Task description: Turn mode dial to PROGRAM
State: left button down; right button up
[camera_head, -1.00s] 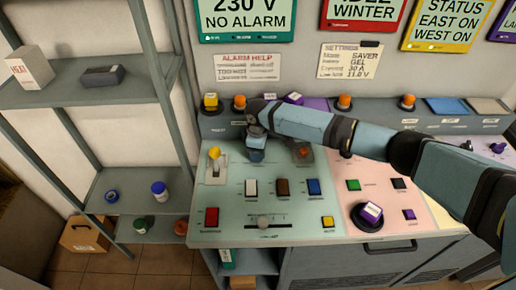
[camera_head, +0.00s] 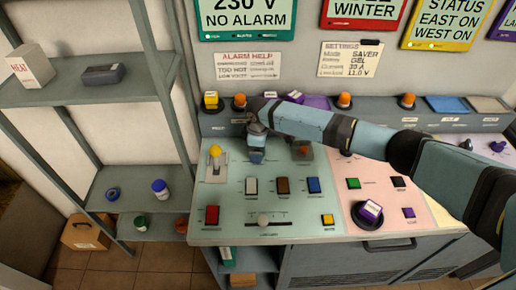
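The console has a mint panel (camera_head: 215,225) on the left and a pink panel (camera_head: 415,220) beside it. A round black dial with a purple and white top (camera_head: 371,211) sits low on the pink panel. I cannot read its label or tell whether it is the mode dial. My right arm reaches in from the right across the console. My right gripper (camera_head: 257,156) points down over the upper part of the mint panel and hides what lies beneath it. Its fingers are too small to tell whether they are open or shut. My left gripper is not in view.
A yellow-topped lever (camera_head: 215,155), several coloured rocker switches, a slider (camera_head: 264,221) and a red button (camera_head: 211,215) crowd the mint panel. Orange beacons stand on the back ledge. A grey shelf (camera_head: 85,92) stands left. A settings card (camera_head: 350,60) hangs behind.

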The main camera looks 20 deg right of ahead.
notch_tip(320, 180, up, 14)
jog(key=b, duration=0.1)
dwell(0.5)
jog(key=shift+f, duration=0.15)
